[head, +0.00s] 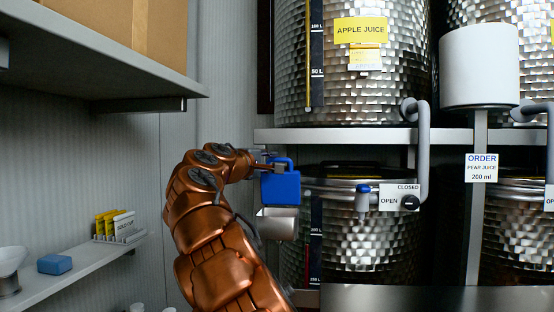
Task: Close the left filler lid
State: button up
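My gripper (268,163), at the end of my copper-coloured arm, is at the upper left of a blue block-like part (281,188) with a loop on top. The gripper tips overlap this loop in the picture; I cannot tell whether they grip it. The finger opening is too small to judge.
An apple juice tank (350,80) stands on a grey shelf (300,136) above the lower tank. A grey curved pipe (424,150) and a post with an order sign (481,168) stand right. A wall shelf (100,268) holds small packets (115,225) and a blue block (55,264).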

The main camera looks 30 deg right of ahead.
aim_at(276, 160)
jog(key=shift+p+x, duration=0.45)
jog(key=shift+x, duration=1.65)
jog(key=shift+w, duration=0.1)
grip_shut()
